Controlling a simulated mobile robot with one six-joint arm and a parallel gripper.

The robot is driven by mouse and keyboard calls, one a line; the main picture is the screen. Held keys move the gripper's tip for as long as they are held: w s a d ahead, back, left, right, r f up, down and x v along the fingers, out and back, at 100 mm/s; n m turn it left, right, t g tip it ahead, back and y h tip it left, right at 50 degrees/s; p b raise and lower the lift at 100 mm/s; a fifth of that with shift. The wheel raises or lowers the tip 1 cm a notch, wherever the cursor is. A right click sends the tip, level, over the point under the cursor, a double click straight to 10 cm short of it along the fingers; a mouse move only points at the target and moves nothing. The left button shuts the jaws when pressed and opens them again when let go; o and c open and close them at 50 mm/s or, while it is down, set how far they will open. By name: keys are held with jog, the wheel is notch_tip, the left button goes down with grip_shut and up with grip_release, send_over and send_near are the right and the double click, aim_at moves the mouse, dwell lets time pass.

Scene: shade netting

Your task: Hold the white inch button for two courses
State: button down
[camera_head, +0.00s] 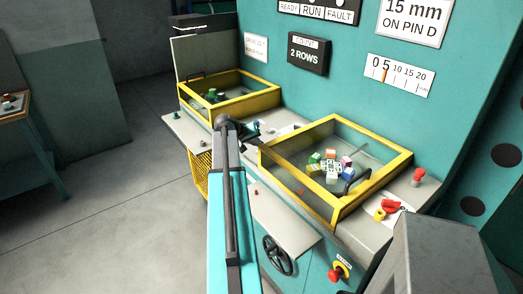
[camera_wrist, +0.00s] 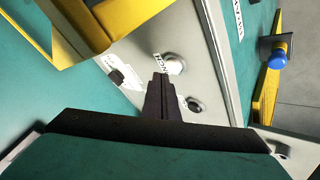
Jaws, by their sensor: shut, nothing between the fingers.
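The white inch button (camera_wrist: 174,64) is a round white knob on a pale panel in the wrist view, with a label reading INCH beside it. My gripper (camera_wrist: 160,76) is shut and empty, its fingertips close beside the button. I cannot tell whether they touch it. In the head view my arm covers the area around the button, so I cannot make the button out there. A dark counter box (camera_head: 309,54) on the teal wall reads COUNT 2 ROWS.
Two yellow-framed clear guards (camera_head: 336,175) (camera_head: 230,95) stand on the bench. A handwheel (camera_head: 277,255) and red button (camera_head: 337,273) are on the front.

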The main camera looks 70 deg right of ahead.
jog(key=shift+r, duration=0.1)
jog(key=shift+r+p, duration=0.95)
jog(key=shift+r, duration=1.45)
jog(key=shift+w, duration=0.1)
